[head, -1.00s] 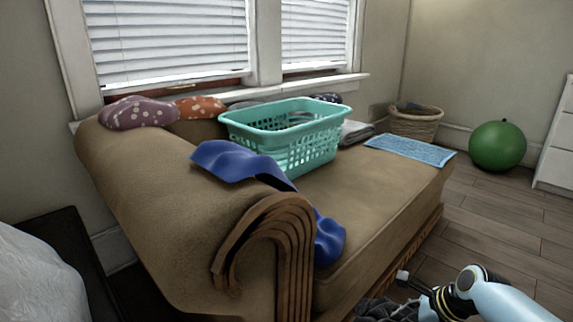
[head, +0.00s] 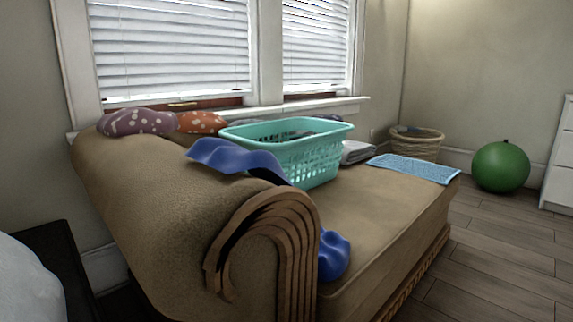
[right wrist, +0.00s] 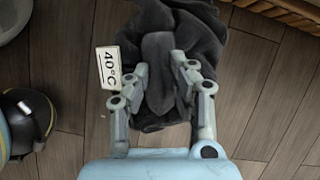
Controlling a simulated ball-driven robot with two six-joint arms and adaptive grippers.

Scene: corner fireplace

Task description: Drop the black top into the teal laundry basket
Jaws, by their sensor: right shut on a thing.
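The teal laundry basket (head: 312,165) stands upright on the brown sofa seat, below the window. Its inside is mostly hidden, but some dark and pale items show past its rim. My right gripper (right wrist: 166,78) is shut on the black top (right wrist: 168,50) in the right wrist view. The top is bunched and hangs over the wooden floor, with a white tag reading 40°C (right wrist: 108,68) beside the left finger. In the head view neither gripper nor the black top shows.
The brown sofa (head: 390,215) has a curved arm with a blue cloth (head: 235,158) draped over it. A light blue mat (head: 415,168) and grey folded cloth (head: 357,152) lie on the seat. A wicker basket (head: 417,145) and green ball (head: 500,167) stand behind. Floor at right is clear.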

